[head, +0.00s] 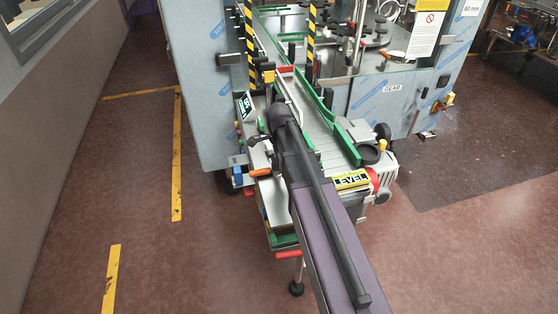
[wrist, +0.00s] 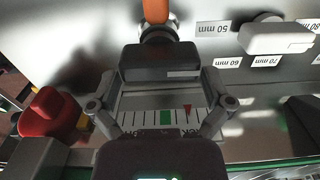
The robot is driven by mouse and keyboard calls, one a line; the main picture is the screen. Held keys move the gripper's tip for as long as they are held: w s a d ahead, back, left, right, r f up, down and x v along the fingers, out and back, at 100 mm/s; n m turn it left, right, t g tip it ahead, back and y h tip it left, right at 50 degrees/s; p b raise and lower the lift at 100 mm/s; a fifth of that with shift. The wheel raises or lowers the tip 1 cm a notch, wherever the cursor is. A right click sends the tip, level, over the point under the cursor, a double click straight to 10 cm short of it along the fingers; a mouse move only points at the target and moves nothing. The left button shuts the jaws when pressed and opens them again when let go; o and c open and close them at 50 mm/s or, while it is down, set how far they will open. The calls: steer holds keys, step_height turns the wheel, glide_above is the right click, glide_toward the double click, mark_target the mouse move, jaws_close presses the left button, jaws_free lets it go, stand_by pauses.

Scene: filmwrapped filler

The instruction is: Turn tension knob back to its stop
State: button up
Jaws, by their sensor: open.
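In the wrist view my gripper (wrist: 159,80) is open, one finger on each side of a dark block-shaped knob (wrist: 155,62), which I take for the tension knob. A pale line shows on the knob's lower right face. I cannot tell whether the fingers touch it. Below it, a scale plate (wrist: 135,101) with black ticks, a green mark and a red pointer shows between the fingers; its lettering is partly covered. In the head view my arm reaches over the conveyor's near end and hides the knob and gripper.
In the wrist view an orange handle (wrist: 156,10) stands above the knob, a red knob (wrist: 48,113) at left and a white block (wrist: 276,37) at right, among millimetre labels. The green-railed conveyor (head: 322,122) runs to a film-wrapped machine (head: 388,97). Floor left is clear.

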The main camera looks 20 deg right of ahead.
steer(key=c, duration=0.8)
steer(key=shift+n, duration=0.4)
steer(key=n, duration=0.3)
steer(key=shift+w, duration=0.2)
steer(key=n, duration=0.3)
steer(key=shift+w+a+n, duration=0.1)
steer(key=shift+w+n, duration=0.05)
steer(key=shift+n, duration=0.25)
steer(key=n, duration=0.3)
steer(key=shift+w+a+n, duration=0.1)
steer(key=shift+a+n, duration=0.05)
steer(key=shift+n, duration=0.15)
steer(key=shift+a+n, duration=0.15)
steer(key=shift+n, duration=1.45)
